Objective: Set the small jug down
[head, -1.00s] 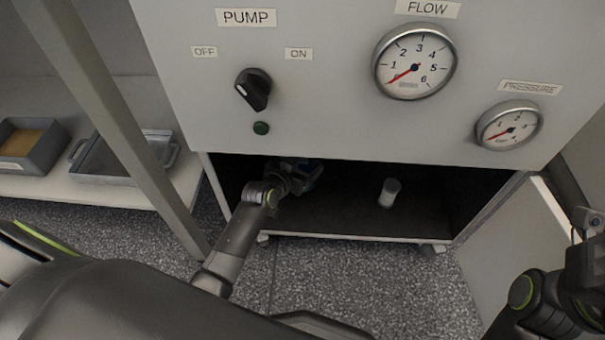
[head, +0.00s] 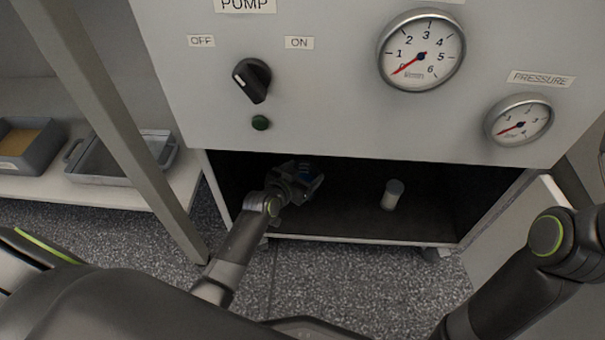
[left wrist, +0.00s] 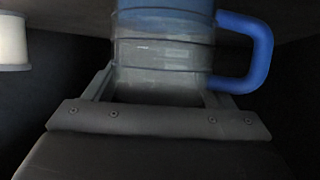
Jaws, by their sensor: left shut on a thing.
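The small jug (left wrist: 163,50) has a clear body with a blue upper part and a blue handle at its right in the left wrist view. My left gripper (left wrist: 158,95) is shut on the jug's body, with a finger on each side. In the head view my left gripper (head: 302,180) reaches into the dark open compartment under the pump panel, and a bit of blue from the jug (head: 315,184) shows at it. Whether the jug touches the compartment floor cannot be told. My right arm shows at the right edge, but its gripper is out of the picture.
A small white cylinder (head: 392,194) stands on the compartment floor (head: 350,222) to the right of my left gripper. The panel with the pump knob (head: 252,80) and two gauges overhangs the opening. A grey post (head: 125,120) and a shelf with trays (head: 100,162) are at left.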

